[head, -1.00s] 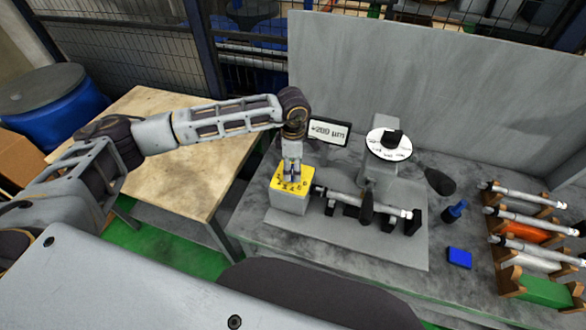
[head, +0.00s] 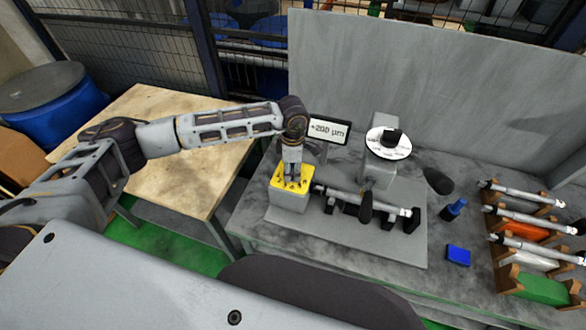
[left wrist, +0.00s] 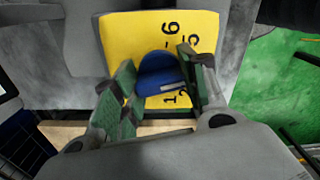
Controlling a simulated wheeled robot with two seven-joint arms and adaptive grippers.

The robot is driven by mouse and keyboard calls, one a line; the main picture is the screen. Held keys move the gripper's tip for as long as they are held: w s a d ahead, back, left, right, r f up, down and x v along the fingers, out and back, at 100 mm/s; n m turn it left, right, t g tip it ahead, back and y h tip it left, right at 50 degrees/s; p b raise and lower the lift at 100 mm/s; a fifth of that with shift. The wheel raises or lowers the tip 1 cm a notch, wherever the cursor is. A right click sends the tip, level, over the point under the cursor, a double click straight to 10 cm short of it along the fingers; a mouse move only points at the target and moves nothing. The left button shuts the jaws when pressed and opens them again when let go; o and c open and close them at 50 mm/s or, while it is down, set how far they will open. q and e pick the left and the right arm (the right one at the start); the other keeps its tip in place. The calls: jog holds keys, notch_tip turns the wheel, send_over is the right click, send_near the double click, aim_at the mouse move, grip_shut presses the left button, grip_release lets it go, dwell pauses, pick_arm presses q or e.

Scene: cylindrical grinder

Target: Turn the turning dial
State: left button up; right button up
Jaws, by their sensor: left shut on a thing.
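The turning dial is a blue knob (left wrist: 160,74) on a yellow numbered face (left wrist: 118,38), seen in the left wrist view. In the head view, the yellow face (head: 278,186) tops a grey block at the left end of the machine. There the knob itself is hidden by my gripper. My left gripper (head: 291,180) points down onto the yellow face. In the left wrist view its two fingers (left wrist: 160,88) stand on either side of the blue knob, shut on it. My right gripper is not in view.
A small display (head: 329,130) behind the block reads about +200 µm. A grinder shaft (head: 345,194) lies right of the block, with a white disc dial (head: 388,142) behind. A blue block (head: 458,255) and a rack of shafts (head: 524,225) stand right. A wooden table (head: 160,125) is left.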

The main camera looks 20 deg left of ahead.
aim_at(293, 167)
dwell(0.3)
pick_arm(q)
jog(key=shift+f+n+b, duration=0.1)
jog(key=shift+n+b, duration=1.4)
jog(key=shift+n, duration=0.1)
jog(key=shift+n+b, duration=0.95)
jog(key=shift+n, duration=0.35)
jog(key=o, duration=1)
jog(key=shift+r, duration=0.2)
jog(key=shift+r, duration=5.9)
